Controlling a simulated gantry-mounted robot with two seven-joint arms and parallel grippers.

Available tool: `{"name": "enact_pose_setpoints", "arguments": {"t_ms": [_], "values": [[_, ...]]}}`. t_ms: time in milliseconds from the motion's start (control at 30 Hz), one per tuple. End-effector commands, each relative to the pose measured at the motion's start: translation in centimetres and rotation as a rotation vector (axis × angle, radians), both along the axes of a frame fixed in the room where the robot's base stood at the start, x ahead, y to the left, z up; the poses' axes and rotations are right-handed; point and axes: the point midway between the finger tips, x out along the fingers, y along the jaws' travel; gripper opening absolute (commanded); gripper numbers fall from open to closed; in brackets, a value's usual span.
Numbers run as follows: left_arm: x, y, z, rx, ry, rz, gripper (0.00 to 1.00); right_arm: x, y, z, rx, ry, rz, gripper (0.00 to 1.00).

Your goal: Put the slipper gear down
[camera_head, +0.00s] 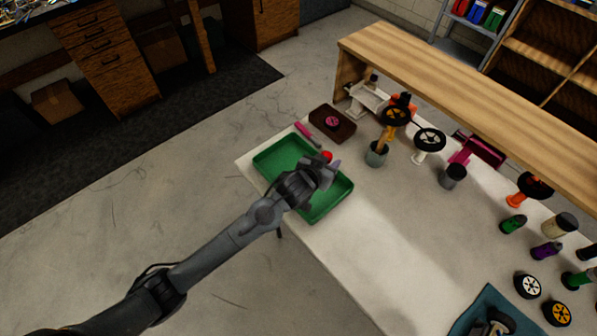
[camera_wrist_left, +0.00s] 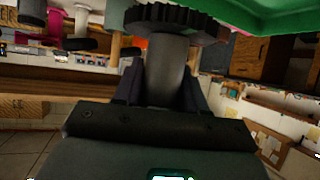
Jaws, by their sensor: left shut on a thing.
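My left gripper (camera_head: 326,174) is over the right part of the green tray (camera_head: 270,160) on the white table. In the left wrist view, the left gripper (camera_wrist_left: 163,88) is shut on the grey hub of a dark toothed gear, the slipper gear (camera_wrist_left: 172,18). The gear's toothed disc lies beyond the fingertips, near the green tray (camera_wrist_left: 270,15). I cannot tell whether it touches the tray. In the head view the gear is mostly hidden by the gripper. A small red thing (camera_head: 327,156) shows beside the fingers. My right gripper is not in view.
A brown tray (camera_head: 336,131) with a pink part and a pink-handled tool (camera_head: 306,134) lie behind the green tray. A grey cup (camera_head: 376,155), wheels on stands and several bottles stand to the right. A wooden shelf (camera_head: 450,90) runs along the back. The table front centre is clear.

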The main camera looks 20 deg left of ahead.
Motion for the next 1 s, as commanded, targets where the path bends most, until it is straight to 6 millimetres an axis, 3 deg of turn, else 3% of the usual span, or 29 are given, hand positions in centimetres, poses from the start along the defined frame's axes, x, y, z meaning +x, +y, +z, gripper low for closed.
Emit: {"name": "enact_pose_setpoints", "arguments": {"t_ms": [200,433,733,1000], "values": [[-0.1,4.8,-2.7,0.005,0.003,0.003,0.08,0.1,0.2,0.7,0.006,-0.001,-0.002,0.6],[0.0,8.1,-4.7,0.002,0.0,0.002,0.08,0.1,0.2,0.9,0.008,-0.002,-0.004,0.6],[-0.1,9.1,-5.8,-0.001,0.0,0.0,0.08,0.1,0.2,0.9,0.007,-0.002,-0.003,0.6],[-0.1,9.0,-8.9,0.0,0.0,0.001,0.08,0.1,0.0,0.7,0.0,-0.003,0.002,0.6]]}}
